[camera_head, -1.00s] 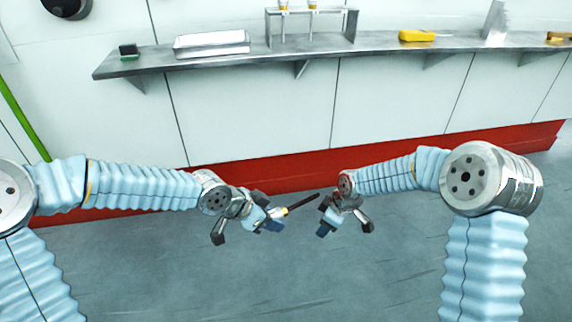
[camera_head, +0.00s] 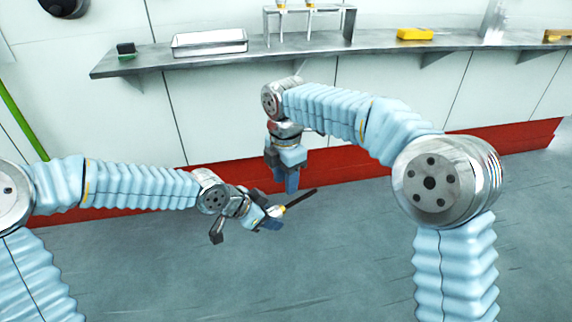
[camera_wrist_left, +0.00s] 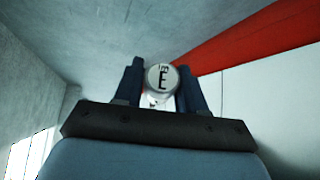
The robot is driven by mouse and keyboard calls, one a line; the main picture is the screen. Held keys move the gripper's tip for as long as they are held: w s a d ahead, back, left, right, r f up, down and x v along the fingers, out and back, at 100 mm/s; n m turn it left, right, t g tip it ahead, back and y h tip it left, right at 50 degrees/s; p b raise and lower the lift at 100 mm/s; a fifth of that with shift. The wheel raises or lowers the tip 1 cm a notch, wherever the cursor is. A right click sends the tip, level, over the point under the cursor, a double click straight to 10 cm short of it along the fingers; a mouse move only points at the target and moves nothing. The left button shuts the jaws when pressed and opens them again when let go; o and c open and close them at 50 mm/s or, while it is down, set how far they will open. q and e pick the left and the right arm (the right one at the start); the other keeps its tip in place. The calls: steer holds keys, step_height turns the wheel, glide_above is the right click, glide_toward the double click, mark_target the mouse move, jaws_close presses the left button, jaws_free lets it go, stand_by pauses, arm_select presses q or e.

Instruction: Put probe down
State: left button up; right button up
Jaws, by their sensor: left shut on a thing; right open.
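The probe (camera_head: 298,199) is a thin dark rod with a yellow band near its grip end. My left gripper (camera_head: 268,216) is shut on it and holds it in the air over the floor, with the dark tip pointing right and slightly up. In the left wrist view the probe's round white end (camera_wrist_left: 161,78), marked with a dark letter, sits between the two dark blue fingers. My right gripper (camera_head: 288,172) is higher, empty and pointing down in front of the red band. Its fingers partly overlap each other from this angle.
A metal shelf (camera_head: 220,63) runs along the white wall. It carries a white tray (camera_head: 209,42), a small dark and green item (camera_head: 126,51), a metal rack (camera_head: 308,11) with upright tools, and a yellow item (camera_head: 415,34). Bare shelf lies between rack and yellow item.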

mark_target(291, 204)
step_height(291, 204, down, 7)
steer(key=shift+f, duration=0.15)
arm_select(q)
steer(key=shift+d, duration=0.1)
arm_select(e)
jaws_close()
arm_select(q)
steer(key=o, duration=0.9)
steer(key=shift+s, duration=0.1)
steer(key=shift+o, duration=1)
